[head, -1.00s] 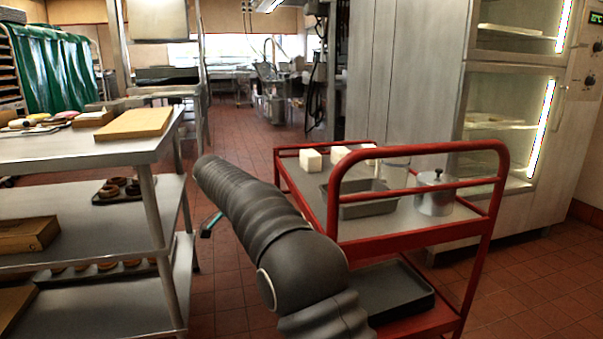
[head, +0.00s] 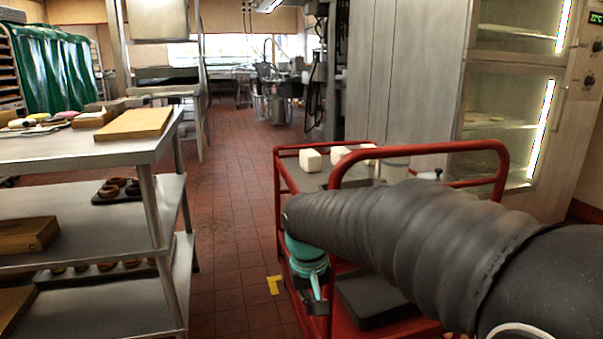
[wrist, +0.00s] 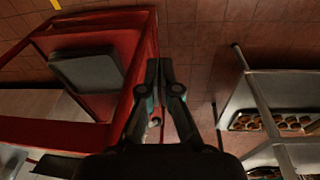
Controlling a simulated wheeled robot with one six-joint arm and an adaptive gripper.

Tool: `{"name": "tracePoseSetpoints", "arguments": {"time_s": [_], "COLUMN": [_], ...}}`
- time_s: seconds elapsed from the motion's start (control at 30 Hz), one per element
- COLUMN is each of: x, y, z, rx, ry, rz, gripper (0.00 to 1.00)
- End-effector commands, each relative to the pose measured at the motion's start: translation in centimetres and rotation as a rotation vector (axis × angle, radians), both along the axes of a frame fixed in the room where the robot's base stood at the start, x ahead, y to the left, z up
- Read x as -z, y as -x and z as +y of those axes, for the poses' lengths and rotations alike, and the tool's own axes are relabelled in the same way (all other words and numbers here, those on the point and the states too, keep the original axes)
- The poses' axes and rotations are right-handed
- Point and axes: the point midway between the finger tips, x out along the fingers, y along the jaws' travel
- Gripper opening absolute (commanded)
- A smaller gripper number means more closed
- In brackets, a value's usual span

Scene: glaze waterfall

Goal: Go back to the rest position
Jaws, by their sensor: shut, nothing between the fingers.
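My gripper (head: 317,300) hangs at the end of my dark ribbed arm, by the left side of the red cart (head: 277,180) in the head view. Its teal wrist part shows under the arm's end. In the wrist view my gripper (wrist: 160,64) points down past the cart's edge toward the tiled floor, with its fingers together and nothing between them. My arm crosses in front of the cart and hides much of its top shelf.
A steel table (head: 70,155) with shelves stands on the left, bearing a wooden board (head: 135,124). White blocks (head: 311,160) sit on the cart. A dark tray (head: 375,297) lies on its lower shelf. Tiled floor (head: 232,240) is clear between table and cart.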

Motion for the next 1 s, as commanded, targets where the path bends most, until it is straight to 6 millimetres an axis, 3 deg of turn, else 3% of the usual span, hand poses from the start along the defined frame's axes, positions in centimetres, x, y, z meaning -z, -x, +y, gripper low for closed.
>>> {"name": "tracePoseSetpoints", "arguments": {"time_s": [0.2,0.6,0.77,1.0], "x": [-0.8,-0.5,-1.4,-3.5], "y": [6.4,16.7,19.1,19.9], "z": [-4.5,-10.4,-12.1,-13.5], "rx": [-0.039,0.075,0.133,0.187], "ry": [-0.049,-0.116,-0.124,-0.126], "rz": [-0.049,-0.174,-0.249,-0.343], "gripper": [0.0,0.0,0.0,0.0]}}
